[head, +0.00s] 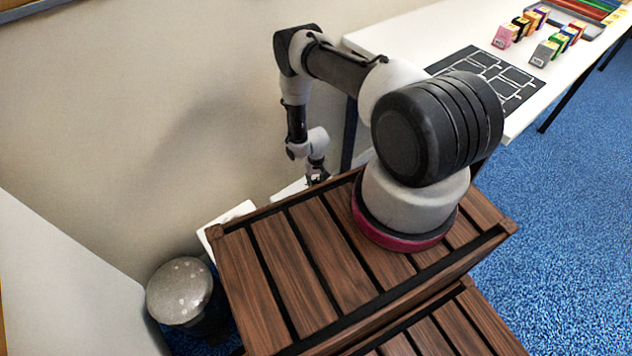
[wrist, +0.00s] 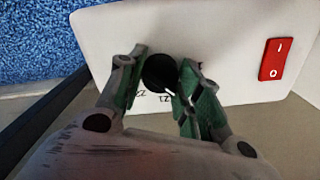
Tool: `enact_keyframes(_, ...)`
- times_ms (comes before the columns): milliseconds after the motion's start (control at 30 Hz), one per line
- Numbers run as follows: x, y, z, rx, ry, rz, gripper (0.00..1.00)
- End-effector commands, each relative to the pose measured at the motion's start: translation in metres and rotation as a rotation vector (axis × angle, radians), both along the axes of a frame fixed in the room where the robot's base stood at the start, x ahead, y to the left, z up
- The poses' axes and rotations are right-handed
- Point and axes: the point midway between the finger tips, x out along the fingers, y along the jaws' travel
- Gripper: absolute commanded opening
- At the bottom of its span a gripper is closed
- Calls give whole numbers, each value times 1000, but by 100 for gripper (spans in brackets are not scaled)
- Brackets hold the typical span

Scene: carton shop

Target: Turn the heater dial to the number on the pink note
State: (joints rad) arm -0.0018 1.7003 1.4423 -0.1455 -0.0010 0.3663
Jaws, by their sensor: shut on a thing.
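In the wrist view the heater (wrist: 215,45) is a white panel with a round black dial (wrist: 158,72) on it. My gripper (wrist: 160,80) has one green-padded finger on each side of the dial and is shut on it. Small dark numerals show below the dial, partly hidden by the fingers and too small to read surely. The dial's pointer setting cannot be told. In the head view my gripper (head: 317,177) is low by the wall, beyond the slatted wooden cart, and part of the white heater (head: 230,222) shows past the cart's edge. I see no pink note in either view.
A red rocker switch (wrist: 276,59) is on the heater to the right of the dial. A slatted wooden cart (head: 280,262) fills the foreground. A grey-topped bin (head: 180,290) stands at left. A white table (head: 420,30) with small coloured cartons (head: 549,53) is at upper right.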

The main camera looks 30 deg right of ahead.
Motion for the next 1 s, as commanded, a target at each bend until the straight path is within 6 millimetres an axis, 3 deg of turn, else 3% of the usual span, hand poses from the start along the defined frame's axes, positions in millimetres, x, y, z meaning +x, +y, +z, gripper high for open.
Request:
enact_keyframes(500, 0, 0, 0, 0, 0, 20, 11)
enact_keyframes(533, 0, 0, 0, 0, 0, 20, 40)
enact_keyframes(633, 0, 0, 0, 0, 0, 19, 58)
enact_keyframes(1000, 1, 0, 3, 0, -1, 19, 58)
